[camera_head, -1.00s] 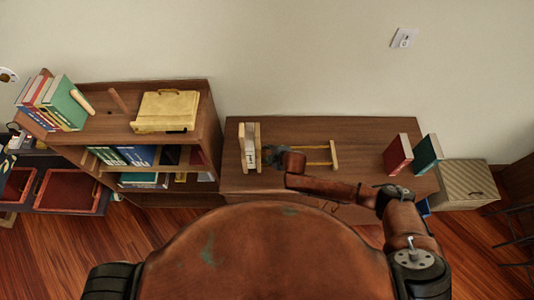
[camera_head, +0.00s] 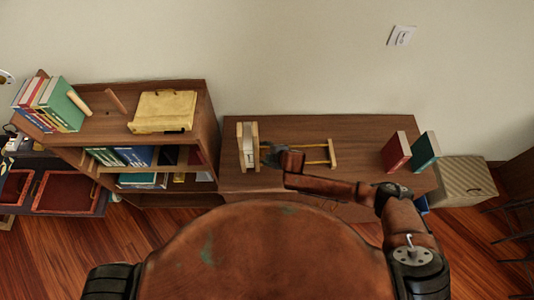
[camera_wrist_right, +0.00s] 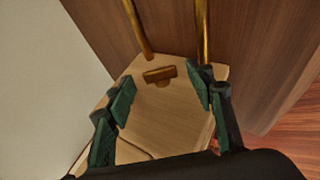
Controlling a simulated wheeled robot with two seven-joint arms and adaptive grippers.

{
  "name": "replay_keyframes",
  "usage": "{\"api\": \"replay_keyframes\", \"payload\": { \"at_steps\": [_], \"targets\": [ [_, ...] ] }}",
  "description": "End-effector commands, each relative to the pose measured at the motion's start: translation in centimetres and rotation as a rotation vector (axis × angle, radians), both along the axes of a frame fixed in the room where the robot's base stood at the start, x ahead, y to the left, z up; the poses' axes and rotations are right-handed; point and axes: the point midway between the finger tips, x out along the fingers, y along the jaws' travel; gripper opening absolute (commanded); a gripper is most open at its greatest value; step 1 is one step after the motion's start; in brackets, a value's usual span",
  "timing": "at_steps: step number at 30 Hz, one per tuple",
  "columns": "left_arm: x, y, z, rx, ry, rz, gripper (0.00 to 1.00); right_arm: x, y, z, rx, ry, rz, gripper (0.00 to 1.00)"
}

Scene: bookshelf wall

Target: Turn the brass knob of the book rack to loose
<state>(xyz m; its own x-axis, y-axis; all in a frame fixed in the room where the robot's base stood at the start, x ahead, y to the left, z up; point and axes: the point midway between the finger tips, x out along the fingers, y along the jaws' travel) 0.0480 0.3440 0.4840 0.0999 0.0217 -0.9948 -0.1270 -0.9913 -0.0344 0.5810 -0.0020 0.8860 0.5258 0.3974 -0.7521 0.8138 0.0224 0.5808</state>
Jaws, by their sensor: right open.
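The book rack has a pale wooden end (camera_head: 254,146) on the left, another end (camera_head: 333,153) on the right, and yellowish rods between them. White-paged books (camera_head: 247,147) stand at its left end. In the right wrist view the brass knob (camera_wrist_right: 159,75) is a short bar on the pale wooden panel (camera_wrist_right: 165,120), between the bases of two brass rods (camera_wrist_right: 138,28). My right gripper (camera_head: 265,155) is close to the left end. In the wrist view its open fingers (camera_wrist_right: 163,82) lie either side of the knob, with visible gaps. The left gripper is out of view.
The rack stands on a brown cabinet (camera_head: 300,126) against the wall. Red (camera_head: 396,151) and teal (camera_head: 425,150) books stand at right, beside a striped box (camera_head: 463,180). A taller bookshelf (camera_head: 208,110) stands left. The cabinet top behind the rack is clear.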

Motion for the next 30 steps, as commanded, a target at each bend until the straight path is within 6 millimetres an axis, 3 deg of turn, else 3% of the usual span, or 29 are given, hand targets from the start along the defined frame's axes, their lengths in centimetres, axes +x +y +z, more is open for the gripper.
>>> {"api": "replay_keyframes", "payload": {
  "at_steps": [5, 19, 30],
  "targets": [
    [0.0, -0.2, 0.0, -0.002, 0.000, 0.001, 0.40, -0.8, -0.7, 1.2, 0.001, -0.001, -0.001, 0.49],
    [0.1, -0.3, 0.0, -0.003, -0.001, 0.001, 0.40, -5.3, -4.1, 7.6, 0.000, 0.000, 0.000, 0.49],
    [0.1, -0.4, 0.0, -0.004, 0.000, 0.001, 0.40, -6.3, -4.8, 8.9, -0.001, 0.001, -0.001, 0.49]
  ]
}}
